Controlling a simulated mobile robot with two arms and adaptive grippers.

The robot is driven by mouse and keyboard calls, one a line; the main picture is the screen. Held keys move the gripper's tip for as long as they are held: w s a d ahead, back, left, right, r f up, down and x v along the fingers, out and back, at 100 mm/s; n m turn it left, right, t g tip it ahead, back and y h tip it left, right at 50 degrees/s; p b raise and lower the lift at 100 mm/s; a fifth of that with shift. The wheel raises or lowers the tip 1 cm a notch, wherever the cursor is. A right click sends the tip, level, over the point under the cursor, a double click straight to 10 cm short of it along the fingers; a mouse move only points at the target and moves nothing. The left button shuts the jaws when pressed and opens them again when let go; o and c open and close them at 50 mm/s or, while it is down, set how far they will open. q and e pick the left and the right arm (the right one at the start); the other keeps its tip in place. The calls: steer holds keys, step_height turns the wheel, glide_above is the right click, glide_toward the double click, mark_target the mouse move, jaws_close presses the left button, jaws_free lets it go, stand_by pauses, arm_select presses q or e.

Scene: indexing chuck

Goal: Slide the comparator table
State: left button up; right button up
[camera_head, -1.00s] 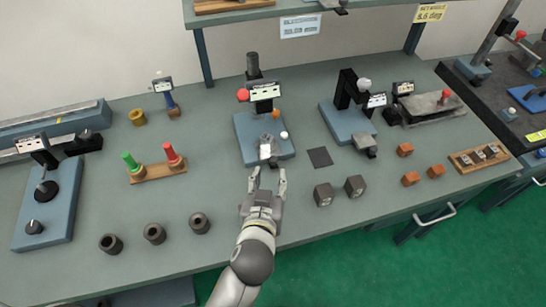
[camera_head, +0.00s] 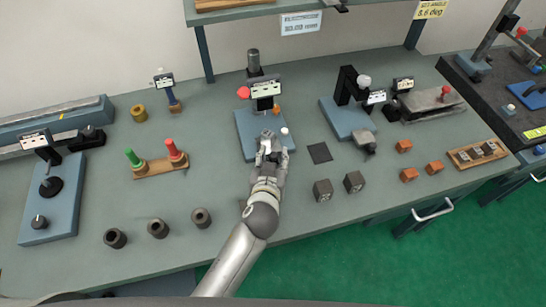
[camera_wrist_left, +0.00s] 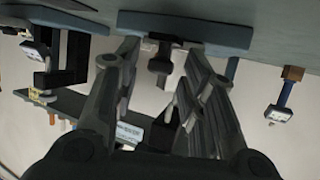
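My left gripper (camera_head: 271,152) reaches over the front edge of the blue-based fixture (camera_head: 249,141) at the middle of the bench, with its fingers around the small grey part at the front of that base. In the left wrist view the two fingers (camera_wrist_left: 163,85) stand apart, with a dark part (camera_wrist_left: 160,62) showing between them; I see no clear contact. I cannot tell from labels which device is the comparator. My right gripper is not in view.
To the right stands another blue-based device (camera_head: 342,117) with a black column. Dark blocks (camera_head: 323,190), a dark square pad (camera_head: 319,153) and orange cubes (camera_head: 408,178) lie nearby. A rack with green and red pegs (camera_head: 158,168) and dark rings (camera_head: 158,229) are on the left.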

mark_target(269, 143)
arm_select(q)
jaws_close()
steer(key=w, duration=0.2)
steer(key=w+a, duration=0.1)
steer(key=w, duration=0.1)
steer(key=shift+w+a, duration=0.1)
steer(key=shift+a, duration=0.1)
steer(key=shift+r, duration=0.15)
steer(key=shift+o, duration=0.4)
jaws_free()
steer(key=shift+w, duration=0.1)
steer(key=shift+o, duration=0.5)
steer(key=shift+w, duration=0.1)
